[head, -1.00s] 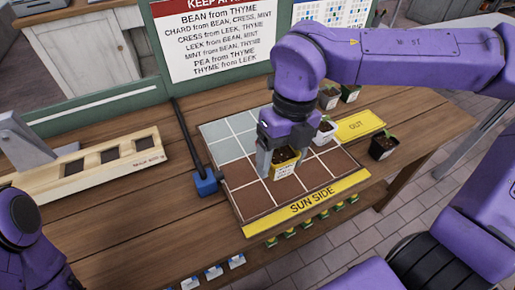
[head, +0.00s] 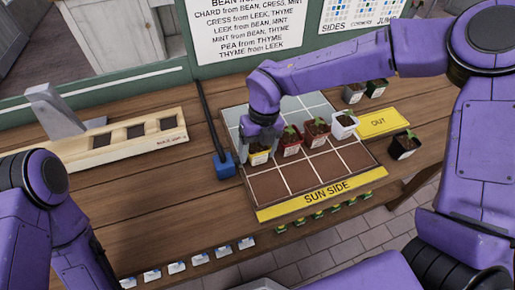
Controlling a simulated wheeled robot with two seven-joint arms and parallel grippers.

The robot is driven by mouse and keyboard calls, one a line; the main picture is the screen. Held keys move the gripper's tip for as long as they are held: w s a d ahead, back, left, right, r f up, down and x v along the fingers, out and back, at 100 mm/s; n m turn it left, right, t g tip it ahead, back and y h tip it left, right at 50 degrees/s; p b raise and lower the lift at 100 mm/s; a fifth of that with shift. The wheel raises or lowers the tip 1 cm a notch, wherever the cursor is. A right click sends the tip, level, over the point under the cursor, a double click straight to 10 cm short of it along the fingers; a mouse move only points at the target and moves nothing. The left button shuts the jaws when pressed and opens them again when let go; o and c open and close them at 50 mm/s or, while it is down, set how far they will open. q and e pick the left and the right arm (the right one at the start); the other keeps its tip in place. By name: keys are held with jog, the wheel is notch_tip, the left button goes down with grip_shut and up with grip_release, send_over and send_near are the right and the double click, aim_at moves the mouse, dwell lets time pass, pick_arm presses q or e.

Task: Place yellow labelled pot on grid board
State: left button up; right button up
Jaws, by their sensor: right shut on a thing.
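The yellow labelled pot (head: 258,158), with dark soil and a white label, is upright at the left edge of the grid board (head: 322,165). It is over the leftmost column, around the middle row. My right gripper (head: 262,147) is shut on it from above. I cannot tell whether its base touches the board. A red pot (head: 290,146), a reddish-brown pot (head: 315,134) and a white pot (head: 344,127) stand in a row to its right. The board has grey cells at the back and brown cells in front. My left arm shows at the left; its gripper is out of view.
The yellow SUN SIDE strip (head: 325,193) edges the board's front. A blue block (head: 224,167) on a dark rod is just left of the board. A yellow OUT plate (head: 384,122) and a black pot (head: 404,146) are at right. The front brown cells are empty.

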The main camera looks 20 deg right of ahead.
jog(key=shift+f, duration=0.1)
jog(key=o, duration=1)
jog(key=shift+c, duration=0.2)
notch_tip(320, 180, up, 12)
jog(key=w+d, duration=0.1)
jog(key=d, duration=0.1)
jog(key=shift+b, duration=0.3)
